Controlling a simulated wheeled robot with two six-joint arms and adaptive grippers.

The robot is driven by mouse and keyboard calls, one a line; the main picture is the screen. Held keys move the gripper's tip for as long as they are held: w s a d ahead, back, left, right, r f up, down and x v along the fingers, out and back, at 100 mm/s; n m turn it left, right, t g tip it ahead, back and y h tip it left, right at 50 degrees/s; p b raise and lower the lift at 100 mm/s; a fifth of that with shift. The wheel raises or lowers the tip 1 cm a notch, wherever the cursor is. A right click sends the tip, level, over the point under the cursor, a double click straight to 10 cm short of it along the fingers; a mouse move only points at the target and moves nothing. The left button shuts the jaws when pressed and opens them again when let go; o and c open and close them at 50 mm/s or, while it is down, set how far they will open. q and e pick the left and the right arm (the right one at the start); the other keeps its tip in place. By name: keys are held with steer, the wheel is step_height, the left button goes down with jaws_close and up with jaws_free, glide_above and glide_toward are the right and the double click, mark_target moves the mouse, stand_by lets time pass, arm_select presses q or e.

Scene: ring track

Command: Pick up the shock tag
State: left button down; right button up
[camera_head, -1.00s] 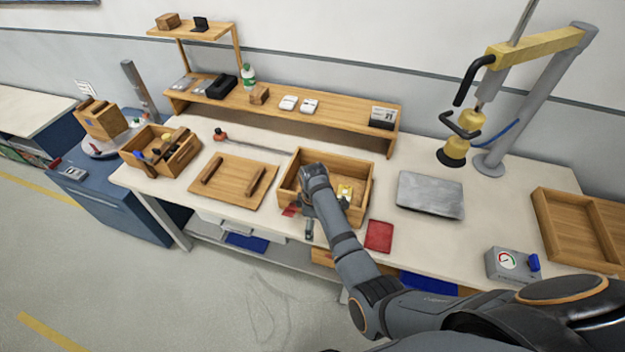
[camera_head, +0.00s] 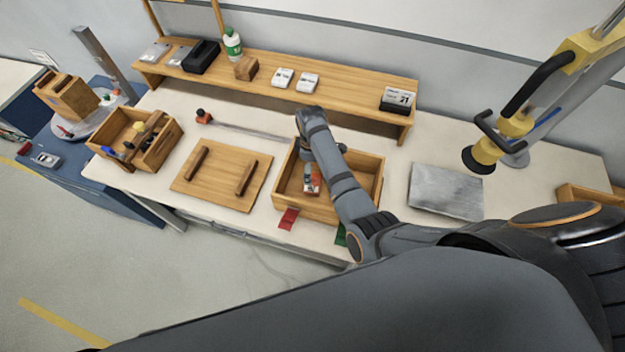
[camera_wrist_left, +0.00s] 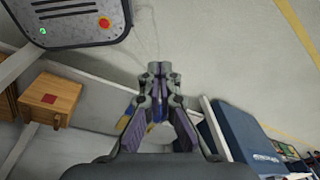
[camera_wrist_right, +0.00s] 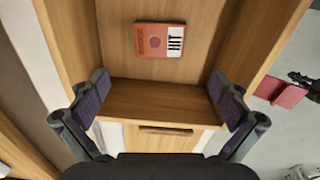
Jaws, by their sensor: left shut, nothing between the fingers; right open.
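An orange-red tag with a round mark and a white, black-barred panel, apparently the shock tag (camera_wrist_right: 160,40), lies flat in the open wooden box in the right wrist view. In the head view the tag (camera_head: 312,186) shows partly beside my right arm, inside the box (camera_head: 368,166). My right gripper (camera_wrist_right: 158,85) is open and empty, with its fingers spread apart near the box wall, the tag ahead of and between them in the picture. My left gripper (camera_wrist_left: 160,70) is shut and empty, over the floor away from the box.
A board with two handles (camera_head: 222,180) lies left of the box, and a grey plate (camera_head: 446,190) right of it. A red flap (camera_head: 288,218) and a green flap (camera_head: 341,234) sit at the box's front. A shelf (camera_head: 350,88) stands behind.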

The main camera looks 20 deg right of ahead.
mark_target(313, 184)
steer(key=shift+s+f, duration=0.2)
steer(key=shift+f, duration=0.75)
step_height(313, 184, down, 2)
steer(key=b, duration=0.2)
steer(key=shift+w+b, duration=0.15)
steer(key=shift+b, duration=0.2)
steer(key=shift+w+d+f+b, duration=0.15)
steer(key=shift+w+f+b, duration=0.15)
steer(key=shift+f+b, duration=0.15)
steer(key=shift+w+f, duration=0.1)
steer(key=shift+f, duration=0.25)
steer(key=f+b, duration=0.2)
steer(key=b, duration=0.1)
steer(key=f+b, duration=0.2)
steer(key=b, duration=0.2)
steer(key=shift+s+a+f, duration=0.2)
steer(key=shift+f, duration=0.15)
steer(key=shift+r, duration=0.2)
steer(key=shift+c, duration=0.4)
steer(key=shift+s+r, duration=0.1)
steer(key=shift+c, duration=1.3)
arm_select(q)
step_height(313, 184, down, 10)
steer(key=shift+w+f, duration=0.15)
steer(key=shift+w, duration=0.3)
arm_select(e)
steer(key=c, duration=0.6)
